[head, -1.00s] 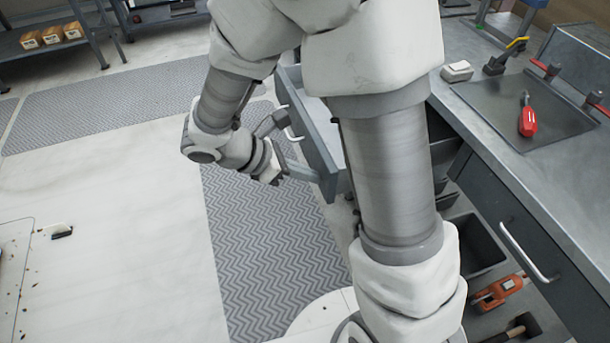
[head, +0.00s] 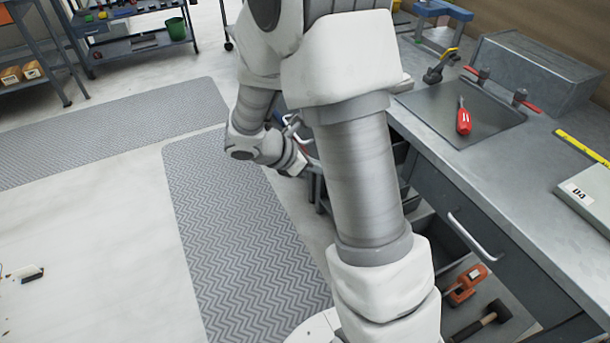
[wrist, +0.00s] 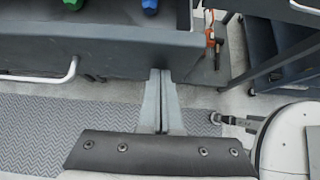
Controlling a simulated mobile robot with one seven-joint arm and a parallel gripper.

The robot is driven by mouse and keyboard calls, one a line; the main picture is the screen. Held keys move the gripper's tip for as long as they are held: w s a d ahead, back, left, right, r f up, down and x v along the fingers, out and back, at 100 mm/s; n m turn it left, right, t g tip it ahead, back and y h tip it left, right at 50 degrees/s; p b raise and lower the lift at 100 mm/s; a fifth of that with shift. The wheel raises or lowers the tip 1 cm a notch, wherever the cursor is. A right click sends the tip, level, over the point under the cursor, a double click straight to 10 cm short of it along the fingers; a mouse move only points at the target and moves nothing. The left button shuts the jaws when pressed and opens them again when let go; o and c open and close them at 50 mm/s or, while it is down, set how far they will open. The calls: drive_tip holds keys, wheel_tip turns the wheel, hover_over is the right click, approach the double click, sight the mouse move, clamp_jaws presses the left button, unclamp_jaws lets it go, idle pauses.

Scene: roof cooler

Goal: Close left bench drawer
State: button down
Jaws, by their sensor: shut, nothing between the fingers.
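The left bench drawer shows in the wrist view as a dark grey front (wrist: 110,45) with a pale bar handle (wrist: 45,76) at left. It stands open at least partly: green and blue items show inside at the top edge. My gripper (wrist: 161,72) is shut and empty, its fingertips at the lower edge of the drawer front, right of the handle. I cannot tell whether they touch it. In the head view my gripper (head: 312,160) is beside the drawer, and my arm hides most of the drawer.
The right drawer (head: 470,215) is shut under the worktop. On the bench are a red-handled tool (head: 463,118) on a dark plate and a grey box (head: 590,190). An orange tool (head: 466,284) and a hammer (head: 485,320) lie below. The matted floor at left is clear.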

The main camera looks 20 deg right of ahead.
drive_tip(key=d, duration=1.1)
drive_tip(key=w+d, duration=0.1)
drive_tip(key=d, duration=0.5)
drive_tip(key=shift+p, duration=0.3)
drive_tip(key=shift+w+d, duration=0.1)
drive_tip(key=shift+d, duration=0.25)
drive_tip(key=shift+d+r, duration=0.1)
drive_tip(key=shift+a, duration=0.65)
drive_tip(key=a, duration=0.2)
drive_tip(key=shift+a+p, duration=0.4)
drive_tip(key=p+v, duration=0.3)
drive_tip(key=v, duration=0.7)
drive_tip(key=shift+a, duration=0.35)
